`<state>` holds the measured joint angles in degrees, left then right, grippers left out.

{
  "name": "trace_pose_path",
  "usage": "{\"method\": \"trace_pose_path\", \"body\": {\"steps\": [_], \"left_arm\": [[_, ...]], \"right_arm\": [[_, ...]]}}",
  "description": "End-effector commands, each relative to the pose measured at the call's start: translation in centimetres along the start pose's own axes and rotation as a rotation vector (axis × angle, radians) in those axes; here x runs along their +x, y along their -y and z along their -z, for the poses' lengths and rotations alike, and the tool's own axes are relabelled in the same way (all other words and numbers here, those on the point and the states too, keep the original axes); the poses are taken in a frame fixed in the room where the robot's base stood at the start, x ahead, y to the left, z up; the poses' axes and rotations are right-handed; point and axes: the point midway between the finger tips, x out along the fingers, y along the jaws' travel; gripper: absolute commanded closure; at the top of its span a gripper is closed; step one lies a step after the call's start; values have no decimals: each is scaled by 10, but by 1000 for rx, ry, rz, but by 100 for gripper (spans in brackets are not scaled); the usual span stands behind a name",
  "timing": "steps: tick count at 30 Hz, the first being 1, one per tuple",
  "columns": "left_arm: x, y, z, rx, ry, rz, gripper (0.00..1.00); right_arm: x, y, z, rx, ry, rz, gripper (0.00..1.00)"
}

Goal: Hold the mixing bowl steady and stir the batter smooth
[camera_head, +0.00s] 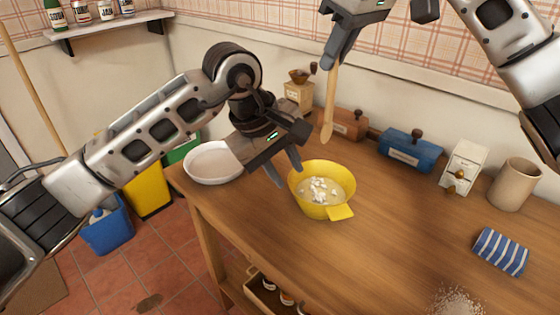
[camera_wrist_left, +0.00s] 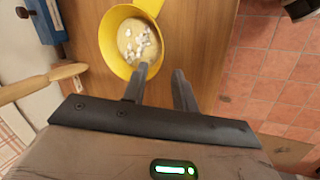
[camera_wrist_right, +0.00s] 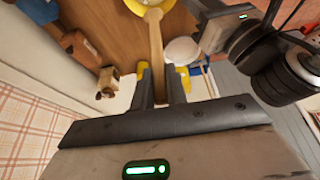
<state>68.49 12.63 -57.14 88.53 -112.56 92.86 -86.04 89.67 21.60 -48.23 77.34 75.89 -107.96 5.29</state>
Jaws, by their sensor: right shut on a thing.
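The yellow mixing bowl (camera_head: 322,205) stands upright on the wooden table, with pale batter and white lumps (camera_head: 320,187) inside. Its handle tab points toward the front right. My left gripper (camera_head: 286,170) is at the bowl's left side. In the left wrist view its fingers (camera_wrist_left: 160,88) are apart, with bare table between them; one finger overlaps the bowl's rim, and I cannot tell whether it touches. My right gripper (camera_head: 334,58) is shut on the wooden spoon (camera_head: 329,105), which hangs down behind and above the bowl, clear of the batter.
A white bowl (camera_head: 213,178) stands left of the yellow bowl. A grinder (camera_head: 299,95), a brown box (camera_head: 341,123), a blue box (camera_head: 409,152), a white box (camera_head: 462,165) and a beige crock (camera_head: 514,186) line the wall. A striped cloth (camera_head: 501,251) lies at right.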

Motion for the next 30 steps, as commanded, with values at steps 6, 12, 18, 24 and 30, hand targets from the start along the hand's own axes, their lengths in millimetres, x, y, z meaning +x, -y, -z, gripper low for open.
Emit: {"method": "trace_pose_path", "body": {"steps": [6,12,18,24,30], "left_arm": [[6,2,10,22,-49,29,72],[42,3,10,20,-44,29,72],[80,4,12,19,-43,27,72],[105,4,14,19,-45,25,72],[114,4,14,21,-46,24,72]], "right_arm": [[0,0,0,0,0,0,100],[0,0,0,0,0,0,100],[0,0,0,0,0,0,100],[0,0,0,0,0,0,100],[0,0,0,0,0,0,100]]}}
